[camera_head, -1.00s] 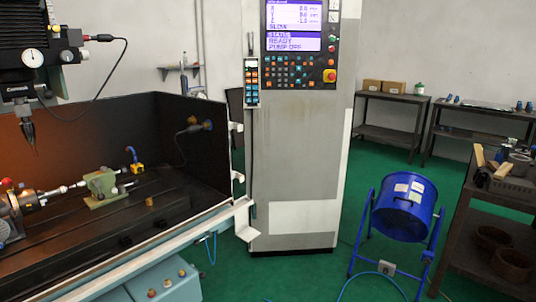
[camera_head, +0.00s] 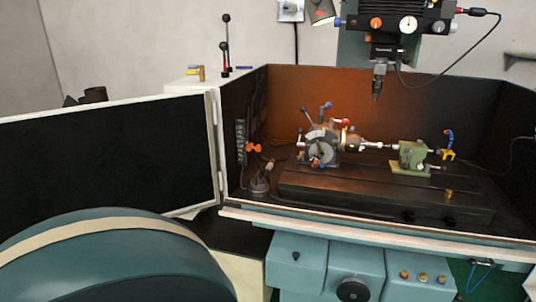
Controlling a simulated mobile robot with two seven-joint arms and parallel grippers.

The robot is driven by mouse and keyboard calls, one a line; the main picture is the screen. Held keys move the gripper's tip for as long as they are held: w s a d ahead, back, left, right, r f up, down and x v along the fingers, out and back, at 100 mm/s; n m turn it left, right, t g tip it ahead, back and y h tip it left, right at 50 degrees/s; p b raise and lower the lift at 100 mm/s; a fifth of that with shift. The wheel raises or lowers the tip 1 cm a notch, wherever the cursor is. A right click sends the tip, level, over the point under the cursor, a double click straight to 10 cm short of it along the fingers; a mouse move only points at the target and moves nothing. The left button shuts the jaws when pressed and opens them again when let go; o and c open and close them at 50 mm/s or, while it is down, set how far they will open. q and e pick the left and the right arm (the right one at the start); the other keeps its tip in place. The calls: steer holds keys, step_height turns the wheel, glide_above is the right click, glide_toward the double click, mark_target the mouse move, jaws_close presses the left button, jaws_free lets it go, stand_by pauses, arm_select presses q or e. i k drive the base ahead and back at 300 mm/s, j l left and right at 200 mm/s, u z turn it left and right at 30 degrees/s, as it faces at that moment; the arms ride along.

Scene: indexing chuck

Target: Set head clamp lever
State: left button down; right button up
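The indexing head with its round chuck (camera_head: 321,147) sits on the dark machine table (camera_head: 380,192) inside the enclosure. Several small levers stick out of it. One has a blue handle (camera_head: 326,107) pointing up, and a red-tipped one (camera_head: 342,122) is at its upper right. The frames do not show which is the clamp lever. A shaft (camera_head: 372,145) runs right from the head to a green tailstock (camera_head: 411,156). Neither of my grippers is in view.
The spindle (camera_head: 378,85) hangs above the table. An open enclosure door (camera_head: 110,155) stands at the left. The teal machine front (camera_head: 345,268) and a pale front rail (camera_head: 375,232) lie before the table. An orange knob (camera_head: 253,148) is on the left inner wall.

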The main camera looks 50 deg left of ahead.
mark_target(298, 159)
steer(key=u, duration=1.45)
steer(key=i+j+z, duration=0.3)
steer(key=i+j, duration=0.5)
